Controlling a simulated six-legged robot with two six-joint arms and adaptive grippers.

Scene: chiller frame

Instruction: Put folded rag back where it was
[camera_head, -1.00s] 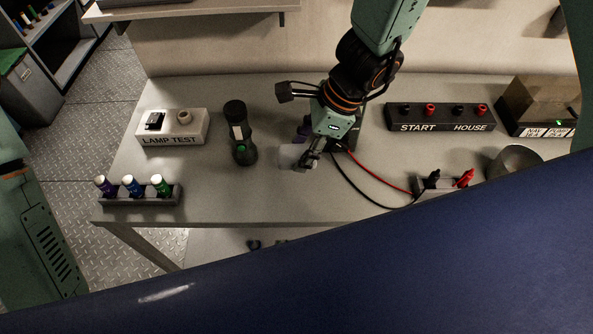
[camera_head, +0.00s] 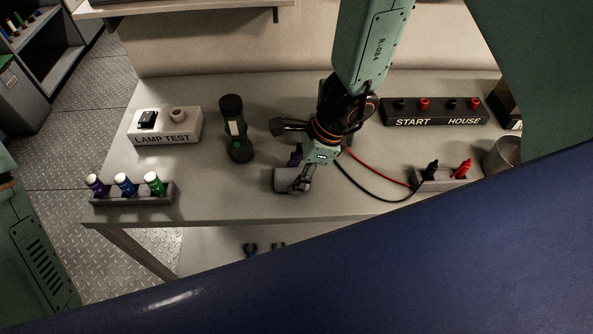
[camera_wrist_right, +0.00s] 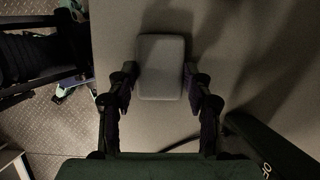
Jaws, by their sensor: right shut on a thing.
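The folded rag (camera_head: 287,180) is a small grey pad with rounded corners near the front edge of the workbench. In the right wrist view the rag (camera_wrist_right: 160,55) lies between the two dark fingers. My right gripper (camera_head: 299,181) is shut on it; the fingers (camera_wrist_right: 160,82) press on its left and right sides. Part of the rag is hidden behind the gripper in the head view. I cannot tell whether it touches the bench or is just above it.
Black and red cables (camera_head: 372,191) run right to a clip holder (camera_head: 442,181). The START HOUSE block (camera_head: 434,112) is behind.

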